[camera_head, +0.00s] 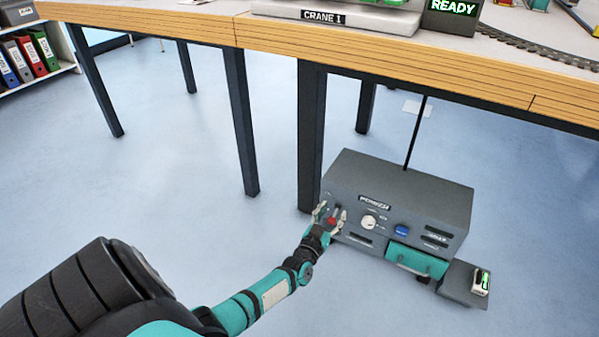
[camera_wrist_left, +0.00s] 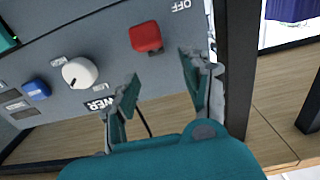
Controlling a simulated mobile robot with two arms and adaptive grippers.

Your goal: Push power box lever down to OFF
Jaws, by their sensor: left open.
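The grey power box (camera_head: 400,185) stands under the table edge. Its red lever (camera_head: 333,221) is at the left end of the front panel and also shows in the left wrist view (camera_wrist_left: 146,37). In that tilted, roughly upside-down view an OFF label (camera_wrist_left: 181,6) is near the lever. My left gripper (camera_head: 328,213) is open at the panel, its fingers around the lever area in the head view. In the left wrist view the gripper (camera_wrist_left: 160,88) has spread fingertips with nothing between them. I cannot tell whether a finger touches the lever. My right gripper is out of view.
The panel also has a white knob (camera_head: 369,222), a blue button (camera_head: 401,231) and a teal part (camera_head: 416,261). A small grey unit (camera_head: 462,285) sits at the right. Table legs (camera_head: 311,135) stand close behind the gripper. The floor at left is clear.

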